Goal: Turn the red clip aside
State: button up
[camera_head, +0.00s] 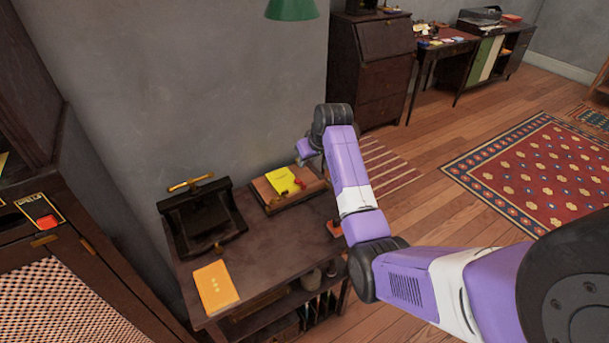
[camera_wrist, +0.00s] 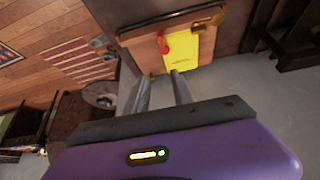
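The red clip (camera_wrist: 163,44) shows in the wrist view at the left edge of a yellow sheet (camera_wrist: 191,48). In the head view the red clip (camera_head: 299,183) is a small spot at the right side of the yellow sheet (camera_head: 281,180). Both are on a wooden board or box (camera_head: 264,193) at the back right of the dark table. My gripper (camera_wrist: 160,77) is open and empty. Its two fingers point toward the clip, with a gap to it. In the head view the fingers are mostly hidden by my arm.
A dark stand with a brass handle (camera_head: 191,183) is left of the board on the table (camera_head: 245,240). An orange booklet (camera_head: 215,286) lies at the front left. The wall (camera_head: 190,90) rises close behind. A dark cabinet (camera_head: 372,70) stands beyond.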

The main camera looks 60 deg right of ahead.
aim_at(304, 183)
jog(key=shift+g+y, duration=0.5)
jog(key=shift+y, duration=0.1)
jog(key=f, duration=0.9)
jog(key=shift+w+a, duration=0.35)
grip_shut()
